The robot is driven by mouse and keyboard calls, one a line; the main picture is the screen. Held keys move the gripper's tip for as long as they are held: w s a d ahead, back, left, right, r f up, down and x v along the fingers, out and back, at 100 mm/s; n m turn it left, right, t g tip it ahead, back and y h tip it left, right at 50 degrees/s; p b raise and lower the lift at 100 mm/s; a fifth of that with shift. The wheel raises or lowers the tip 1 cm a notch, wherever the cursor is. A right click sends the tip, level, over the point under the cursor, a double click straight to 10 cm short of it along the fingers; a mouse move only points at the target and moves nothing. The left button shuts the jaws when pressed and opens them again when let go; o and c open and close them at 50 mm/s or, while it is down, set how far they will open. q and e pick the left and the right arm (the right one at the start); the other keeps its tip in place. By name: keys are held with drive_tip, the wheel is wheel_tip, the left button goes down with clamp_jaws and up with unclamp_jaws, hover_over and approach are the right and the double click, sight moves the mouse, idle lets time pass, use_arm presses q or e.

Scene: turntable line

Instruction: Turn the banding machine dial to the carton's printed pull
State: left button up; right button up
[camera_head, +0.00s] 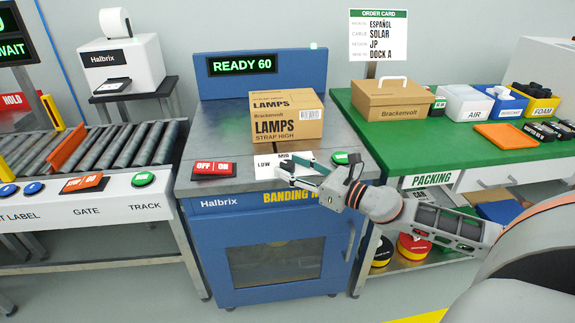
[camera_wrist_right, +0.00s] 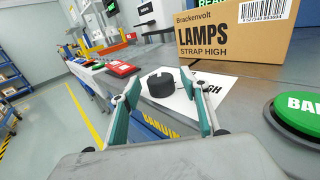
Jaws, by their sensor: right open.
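The Brackenvolt carton (camera_head: 286,117) stands on the banding machine (camera_head: 225,165). Its front is printed "LAMPS" and "STRAP HIGH", which also reads on the carton in the right wrist view (camera_wrist_right: 235,45). The black round dial (camera_wrist_right: 161,84) sits on a white scale plate (camera_head: 266,164) in front of the carton. The plate shows "LOW" and "MID"; the end of "HIGH" shows in the wrist view. My right gripper (camera_head: 296,172) is open, its fingers either side of the dial in the wrist view; contact is unclear. It hides the dial in the head view. My left gripper is out of view.
The machine's display (camera_head: 242,65) reads "READY 60". A red OFF/ON switch (camera_head: 214,170) lies left of the plate and a green button (camera_head: 346,158) right of it. A roller conveyor (camera_head: 120,146) stands left, a green packing table (camera_head: 420,137) right.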

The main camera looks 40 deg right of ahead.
drive_tip(key=shift+x, duration=0.85)
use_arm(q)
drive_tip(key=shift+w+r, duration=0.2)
use_arm(e)
drive_tip(key=shift+w, duration=0.15)
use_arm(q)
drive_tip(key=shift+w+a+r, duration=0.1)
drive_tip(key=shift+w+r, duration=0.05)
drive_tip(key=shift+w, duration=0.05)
